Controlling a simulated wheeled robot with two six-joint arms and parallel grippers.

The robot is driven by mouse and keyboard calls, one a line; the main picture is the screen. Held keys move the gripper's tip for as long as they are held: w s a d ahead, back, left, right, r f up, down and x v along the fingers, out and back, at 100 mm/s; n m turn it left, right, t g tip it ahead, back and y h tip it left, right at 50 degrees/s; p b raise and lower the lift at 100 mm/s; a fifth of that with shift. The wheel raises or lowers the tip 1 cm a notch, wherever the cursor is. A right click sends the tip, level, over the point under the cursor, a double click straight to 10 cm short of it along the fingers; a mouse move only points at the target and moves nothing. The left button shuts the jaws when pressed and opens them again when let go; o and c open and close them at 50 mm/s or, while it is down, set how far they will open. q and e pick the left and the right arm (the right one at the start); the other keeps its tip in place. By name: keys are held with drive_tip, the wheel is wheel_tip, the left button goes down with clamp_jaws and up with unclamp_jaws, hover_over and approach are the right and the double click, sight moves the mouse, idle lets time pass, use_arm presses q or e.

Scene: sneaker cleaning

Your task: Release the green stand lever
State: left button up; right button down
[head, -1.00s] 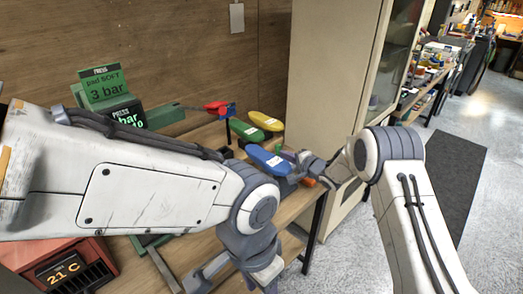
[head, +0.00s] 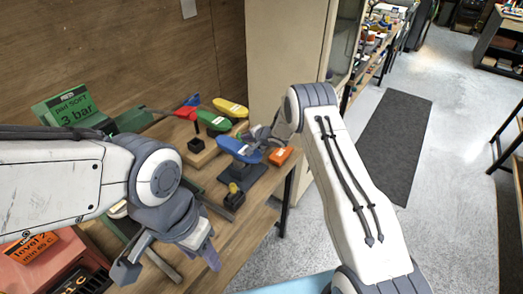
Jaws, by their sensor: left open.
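A green shoe-shaped form (head: 213,121) sits among other coloured forms on the wooden bench. A blue shoe-shaped form (head: 238,150) sits on a dark stand (head: 243,173) in front of it. I cannot make out a lever on the green form's stand. My right gripper (head: 262,140) is beside the right end of the blue form. Its fingers are too small and overlapped to tell whether they are open or touching it.
A red form (head: 186,112) and a yellow form (head: 230,107) stand near the green one. An orange block (head: 280,156) lies right of the blue form. A small dark holder with a yellow top (head: 233,194) is nearer.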

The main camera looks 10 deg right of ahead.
drive_tip(key=shift+a, duration=0.15)
use_arm(q)
drive_tip(key=shift+s+d+r+p, duration=0.25)
drive_tip(key=shift+s+p, duration=0.05)
use_arm(e)
drive_tip(key=r+v, duration=0.1)
drive_tip(key=v, duration=1.3)
drive_tip(key=shift+w, duration=0.3)
drive_tip(key=shift+a, duration=0.2)
